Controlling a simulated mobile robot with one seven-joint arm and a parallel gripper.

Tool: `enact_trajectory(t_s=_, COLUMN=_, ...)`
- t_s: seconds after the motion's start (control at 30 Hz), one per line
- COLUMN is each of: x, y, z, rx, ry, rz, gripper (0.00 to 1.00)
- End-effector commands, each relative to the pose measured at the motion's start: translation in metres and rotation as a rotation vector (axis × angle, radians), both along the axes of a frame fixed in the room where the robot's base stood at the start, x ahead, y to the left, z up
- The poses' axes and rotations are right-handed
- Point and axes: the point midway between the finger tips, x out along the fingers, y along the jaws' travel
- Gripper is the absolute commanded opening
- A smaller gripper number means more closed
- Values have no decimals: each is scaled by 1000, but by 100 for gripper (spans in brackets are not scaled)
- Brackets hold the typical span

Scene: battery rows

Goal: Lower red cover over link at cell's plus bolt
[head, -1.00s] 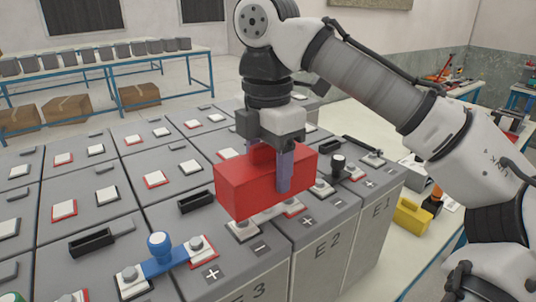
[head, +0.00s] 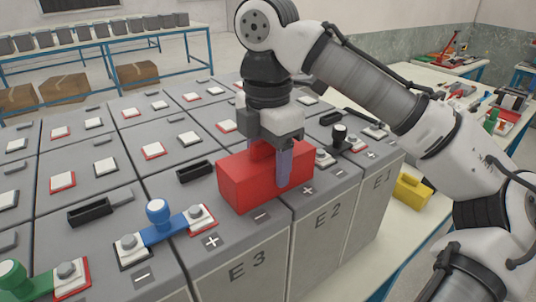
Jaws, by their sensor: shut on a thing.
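The red cover (head: 245,188) is a box with a raised grip on top, in the middle of the head view. My gripper (head: 268,165) is shut on that grip from above. The cover stands over the front tops of the cells marked E3 (head: 250,268) and E2 (head: 328,216). It hides the link and bolts beneath it. I cannot tell whether its lower edge touches the cell tops. A plus mark (head: 308,190) shows on E2 just right of the cover, and a minus mark (head: 261,216) shows in front of it.
A blue-handled link (head: 162,228) lies left of the cover, and a green-handled one (head: 14,275) at the lower left. A black-handled link (head: 339,138) stands to the right by E1 (head: 382,182). A yellow box (head: 411,189) sits on the bench at right.

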Motion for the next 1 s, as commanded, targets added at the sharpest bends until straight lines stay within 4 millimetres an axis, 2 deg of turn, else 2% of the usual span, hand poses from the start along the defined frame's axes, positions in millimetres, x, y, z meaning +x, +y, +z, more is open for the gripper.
enact_trajectory(t_s=0.2, x=0, y=0, z=0, rx=0, ry=0, rz=0, gripper=37)
enact_trajectory(t_s=0.23, x=0, y=0, z=0, rx=0, ry=0, rz=0, gripper=64)
enact_trajectory(t_s=0.4, x=0, y=0, z=0, rx=0, ry=0, rz=0, gripper=85)
enact_trajectory(t_s=0.77, x=0, y=0, z=5, rx=-2, ry=-1, rz=-2, gripper=85)
enact_trajectory(t_s=0.87, x=0, y=0, z=16, rx=-3, ry=-3, rz=-3, gripper=85)
enact_trajectory(t_s=1.0, x=0, y=0, z=41, rx=-3, ry=-4, rz=-5, gripper=85)
